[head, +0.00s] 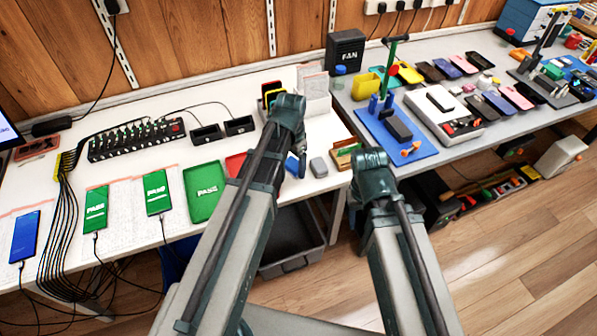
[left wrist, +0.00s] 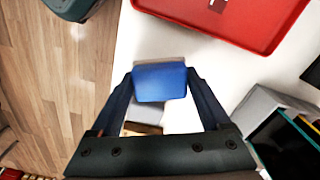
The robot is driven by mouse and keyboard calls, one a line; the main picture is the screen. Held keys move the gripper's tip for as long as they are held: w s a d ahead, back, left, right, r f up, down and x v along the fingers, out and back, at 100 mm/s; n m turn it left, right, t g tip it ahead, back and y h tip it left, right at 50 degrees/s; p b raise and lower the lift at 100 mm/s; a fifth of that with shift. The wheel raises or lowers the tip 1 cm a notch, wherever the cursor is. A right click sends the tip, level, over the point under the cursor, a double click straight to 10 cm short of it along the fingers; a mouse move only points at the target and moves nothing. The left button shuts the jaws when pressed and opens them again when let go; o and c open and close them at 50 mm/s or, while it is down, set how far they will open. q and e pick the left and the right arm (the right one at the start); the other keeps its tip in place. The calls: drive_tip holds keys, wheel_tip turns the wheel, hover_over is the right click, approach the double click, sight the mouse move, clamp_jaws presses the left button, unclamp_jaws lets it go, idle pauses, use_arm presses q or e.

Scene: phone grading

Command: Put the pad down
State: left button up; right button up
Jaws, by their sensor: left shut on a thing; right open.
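My left gripper (left wrist: 160,85) is shut on a blue pad (left wrist: 160,80), gripping it by its two sides above the white table (left wrist: 140,42). In the head view, the left gripper (head: 299,165) hangs over the front of the white table, mostly behind my own arm, with a bit of the blue pad (head: 292,166) showing. A grey block (head: 318,167) lies on the table just right of it. My right gripper (head: 370,162) is near the table's front edge. Its fingers are largely hidden by its own wrist.
A red tray (left wrist: 285,28) lies beside the pad, and a green PASS tray (head: 205,190) is further left. A small wooden box (head: 345,153) stands right of the grey block. Dark organisers (head: 272,90) stand behind. A grey bin (head: 293,245) is below the table.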

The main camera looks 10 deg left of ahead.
sight(294, 173)
use_arm(q)
wheel_tip(294, 173, down, 4)
drive_tip(key=b, duration=0.3)
drive_tip(key=shift+r, duration=0.25)
drive_tip(key=shift+f, duration=0.25)
drive_tip(key=o, duration=1.3)
drive_tip(key=shift+r, duration=0.1)
drive_tip(key=shift+d+r, duration=0.1)
wheel_tip(294, 173, up, 12)
drive_tip(key=p, duration=1.2)
drive_tip(key=shift+r, duration=0.1)
drive_tip(key=s+d+n, duration=0.1)
drive_tip(key=s+d, duration=0.2)
drive_tip(key=s, duration=0.1)
drive_tip(key=s+d+n, duration=0.1)
drive_tip(key=s+d, duration=0.3)
drive_tip(key=s, duration=0.1)
drive_tip(key=s+d+y, duration=0.1)
drive_tip(key=s+d, duration=0.2)
drive_tip(key=s, duration=0.2)
drive_tip(key=shift+s+d+n, duration=0.1)
drive_tip(key=shift+d+n, duration=0.1)
drive_tip(key=shift+n, duration=0.2)
